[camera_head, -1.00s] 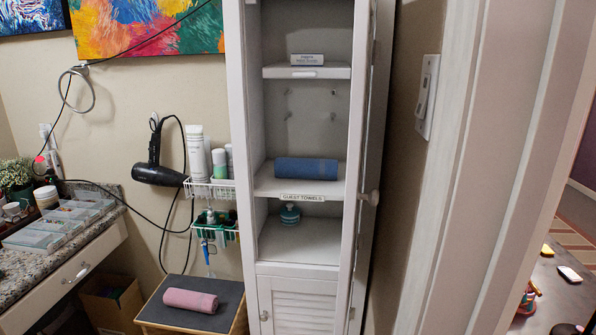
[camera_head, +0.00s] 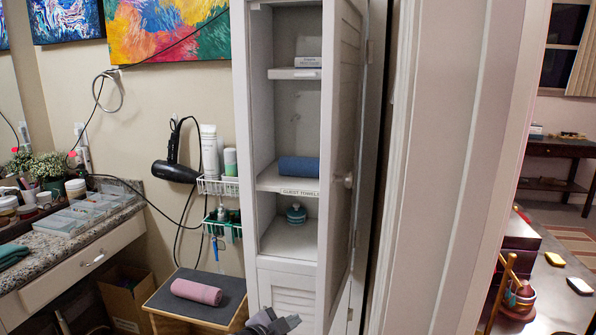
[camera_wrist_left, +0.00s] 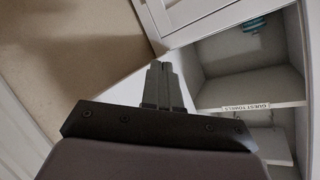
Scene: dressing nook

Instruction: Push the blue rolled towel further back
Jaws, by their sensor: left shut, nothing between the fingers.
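The blue rolled towel (camera_head: 299,167) lies on the middle shelf (camera_head: 270,180) of the tall white cabinet, behind the "GUEST TOWELS" label (camera_head: 299,192). Its right end meets the edge of the open cabinet door in the head view. My left gripper (camera_head: 290,322) shows at the bottom of the head view, in front of the cabinet's lower part and well below the towel. In the left wrist view its fingers (camera_wrist_left: 161,68) are shut and empty, and the label (camera_wrist_left: 247,106) shows to their right. I cannot make out the towel there. My right gripper is not in view.
The open louvered door (camera_head: 345,150) stands at the cabinet's right. A teal bottle (camera_head: 296,213) stands on the shelf below the towel. A wire rack (camera_head: 218,187) hangs on the left. A pink rolled towel (camera_head: 196,291) lies on a stool below.

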